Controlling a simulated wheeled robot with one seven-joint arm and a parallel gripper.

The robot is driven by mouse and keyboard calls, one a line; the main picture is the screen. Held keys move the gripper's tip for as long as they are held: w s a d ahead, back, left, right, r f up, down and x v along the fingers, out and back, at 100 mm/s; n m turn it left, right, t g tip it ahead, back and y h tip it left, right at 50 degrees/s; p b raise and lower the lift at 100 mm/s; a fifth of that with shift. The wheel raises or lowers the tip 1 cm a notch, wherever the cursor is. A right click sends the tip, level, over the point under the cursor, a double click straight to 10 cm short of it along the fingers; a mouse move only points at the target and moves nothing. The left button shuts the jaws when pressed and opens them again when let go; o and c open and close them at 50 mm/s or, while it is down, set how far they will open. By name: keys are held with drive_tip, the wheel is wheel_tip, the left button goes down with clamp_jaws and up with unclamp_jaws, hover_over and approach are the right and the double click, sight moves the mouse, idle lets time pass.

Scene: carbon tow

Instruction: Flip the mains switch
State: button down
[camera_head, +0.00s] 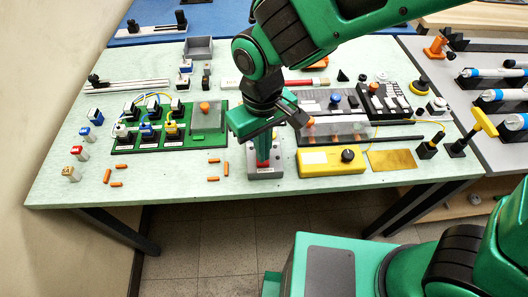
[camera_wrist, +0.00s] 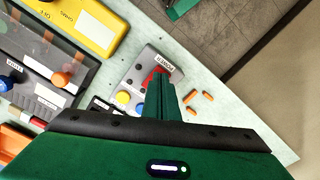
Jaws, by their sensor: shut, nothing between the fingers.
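The mains switch is a small grey box (camera_head: 265,173) near the table's front edge, just left of the yellow meter. In the wrist view the grey box (camera_wrist: 143,72) shows a label, yellow and blue round buttons and a red rocker (camera_wrist: 149,79). My gripper (camera_head: 263,160) points down over the box, its fingers shut and empty. In the wrist view the green fingers (camera_wrist: 160,78) reach over the box beside the red rocker and hide part of it. I cannot tell whether the fingertips touch the rocker or which way it is set.
The yellow meter (camera_head: 330,161) stands close to the right of the switch box. A clear-covered unit (camera_head: 340,128) is behind it. A green board (camera_head: 150,143) with plugs and wires is to the left. Small orange pieces (camera_head: 213,179) lie left of the box.

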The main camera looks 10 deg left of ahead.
drive_tip(key=shift+f, duration=0.6)
idle(0.4)
wheel_tip(320, 180, up, 7)
idle(0.9)
idle(0.4)
drive_tip(key=w+d+r+m, duration=0.2)
drive_tip(key=w+d+m, duration=0.15)
drive_tip(key=d, duration=0.95)
drive_tip(key=w+d+r+m, duration=0.1)
drive_tip(key=w+d+m, duration=0.25)
drive_tip(key=d, duration=0.85)
drive_tip(key=s+d+m, duration=0.4)
drive_tip(key=s+d, duration=0.3)
drive_tip(key=d, duration=0.4)
drive_tip(key=s+d+m, duration=0.4)
drive_tip(key=s+d, duration=0.3)
drive_tip(key=d, duration=0.4)
drive_tip(key=shift+d+f, duration=0.15)
drive_tip(key=shift+f, duration=0.05)
